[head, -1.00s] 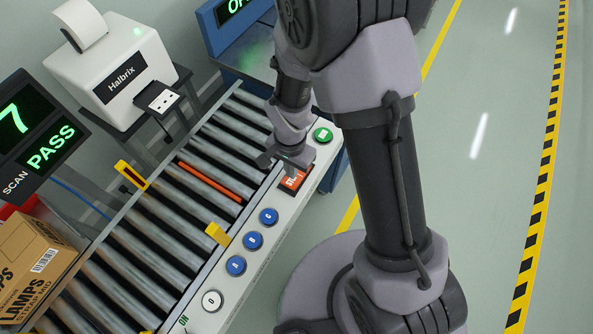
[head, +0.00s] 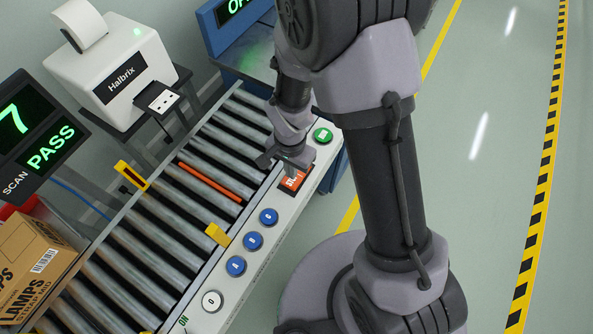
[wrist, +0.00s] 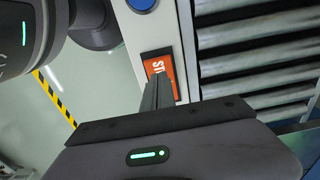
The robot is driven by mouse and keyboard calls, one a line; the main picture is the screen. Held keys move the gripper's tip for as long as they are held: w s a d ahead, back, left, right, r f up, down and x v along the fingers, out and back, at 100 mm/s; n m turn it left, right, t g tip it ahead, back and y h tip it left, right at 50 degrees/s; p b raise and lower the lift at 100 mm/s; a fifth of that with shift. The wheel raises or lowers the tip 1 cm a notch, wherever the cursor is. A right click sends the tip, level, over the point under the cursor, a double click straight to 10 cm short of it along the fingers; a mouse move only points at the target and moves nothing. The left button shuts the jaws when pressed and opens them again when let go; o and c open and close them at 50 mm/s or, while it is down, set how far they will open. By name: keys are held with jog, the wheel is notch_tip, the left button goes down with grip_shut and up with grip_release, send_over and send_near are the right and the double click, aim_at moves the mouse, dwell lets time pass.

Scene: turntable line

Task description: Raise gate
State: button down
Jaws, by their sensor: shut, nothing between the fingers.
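An orange bar (head: 210,182) lies low between the rollers, across the conveyor; I cannot tell for sure that it is the gate. An orange-red panel (head: 291,181) with white lettering sits in a dark frame on the pale side rail. It also shows in the wrist view (wrist: 158,69), partly hidden by my fingers. My gripper (head: 292,171) is shut and empty, its fingertips at the panel. In the wrist view, the closed fingers (wrist: 156,92) lie over the panel's lettering; I cannot tell whether they touch it.
A green button (head: 323,135) is beyond the panel; several blue buttons (head: 253,241) and a white one (head: 212,301) are nearer. A cardboard box (head: 36,268) stands on the lower-left rollers. Yellow brackets (head: 217,235) flank the conveyor. A PASS display (head: 50,147) and printer (head: 110,65) stand left.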

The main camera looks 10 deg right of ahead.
jog(key=shift+f+b, duration=1.55)
jog(key=shift+f, duration=0.1)
dwell(1.0)
jog(key=shift+r, duration=0.1)
notch_tip(320, 180, up, 7)
jog(key=p, duration=0.5)
